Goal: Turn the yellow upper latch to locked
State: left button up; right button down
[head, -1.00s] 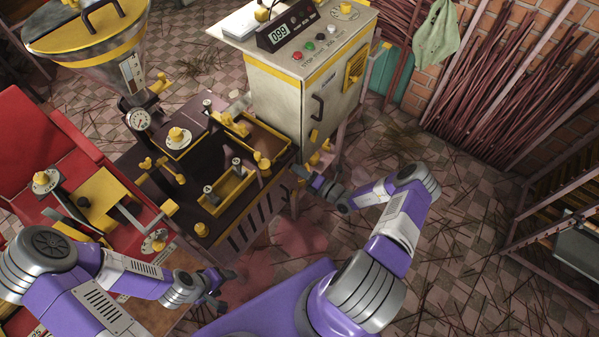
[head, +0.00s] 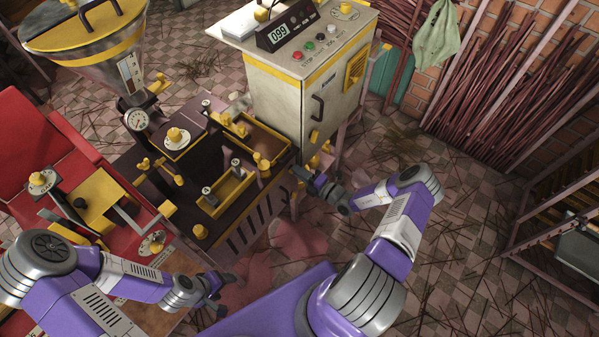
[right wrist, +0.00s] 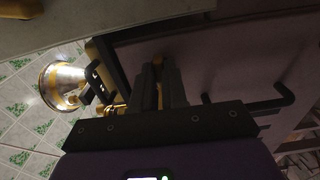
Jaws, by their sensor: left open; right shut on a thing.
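A yellow latch (head: 314,136) stands out on the front of the pale grey cabinet (head: 328,85), below its black handle. More yellow parts (head: 315,160) show lower, close to my right gripper. My right gripper (head: 304,174) is beside the cabinet's lower front. In the right wrist view its dark fingers (right wrist: 158,88) are shut on a small yellow piece (right wrist: 157,61), mostly hidden between them. I cannot tell from the head view which yellow part this is. My left gripper (head: 221,290) is open and empty, low in front of the extruder bench, apart from the latch.
The dark extruder bench (head: 205,225) with yellow knobs and trays stands left of the cabinet. A steel hopper (head: 95,55) and a red machine (head: 40,130) are further left. Stick bundles (head: 520,85) lean on the brick wall. Floor at right is open, strewn with sticks.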

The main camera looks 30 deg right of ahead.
jog(key=c, duration=1.2)
grip_release()
jog(key=shift+o, duration=0.2)
jog(key=p+v, duration=0.1)
jog(key=v, duration=0.6)
jog(key=shift+s, duration=0.35)
